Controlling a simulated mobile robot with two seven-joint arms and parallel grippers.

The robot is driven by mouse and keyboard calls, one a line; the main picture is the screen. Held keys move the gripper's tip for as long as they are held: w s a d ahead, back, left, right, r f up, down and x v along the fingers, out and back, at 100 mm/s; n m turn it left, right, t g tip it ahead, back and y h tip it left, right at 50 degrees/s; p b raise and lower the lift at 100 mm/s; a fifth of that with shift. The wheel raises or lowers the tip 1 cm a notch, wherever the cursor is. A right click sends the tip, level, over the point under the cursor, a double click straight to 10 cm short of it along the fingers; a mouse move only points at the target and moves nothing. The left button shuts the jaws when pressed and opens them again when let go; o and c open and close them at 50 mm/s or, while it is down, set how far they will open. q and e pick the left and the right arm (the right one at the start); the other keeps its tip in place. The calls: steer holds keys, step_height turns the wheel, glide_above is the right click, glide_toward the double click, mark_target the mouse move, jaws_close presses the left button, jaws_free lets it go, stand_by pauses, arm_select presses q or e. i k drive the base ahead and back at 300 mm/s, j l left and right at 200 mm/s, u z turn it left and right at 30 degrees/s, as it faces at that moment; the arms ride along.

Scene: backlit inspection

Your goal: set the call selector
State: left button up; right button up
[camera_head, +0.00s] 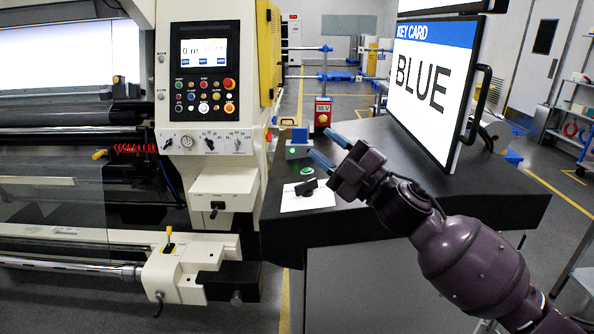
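A black selector knob (306,187) sits on a white plate (316,201) on the dark tabletop, near its front left edge. Small marks on the plate are too small to read. A green button (307,171) is just behind the knob. A large upright card (432,75) reads "KEY CARD" and "BLUE". My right gripper (318,142) comes in from the right, with its two blue fingers spread apart and nothing between them. It is above and behind the knob, apart from it. My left gripper is not in view.
A red box (322,112) with a small display is further back. A large cream machine with a control panel (205,78) fills the left.

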mark_target(306, 188)
steer(key=i+j, duration=0.4)
steer(key=j, duration=0.2)
steer(key=i+j, duration=0.15)
steer(key=j, duration=0.15)
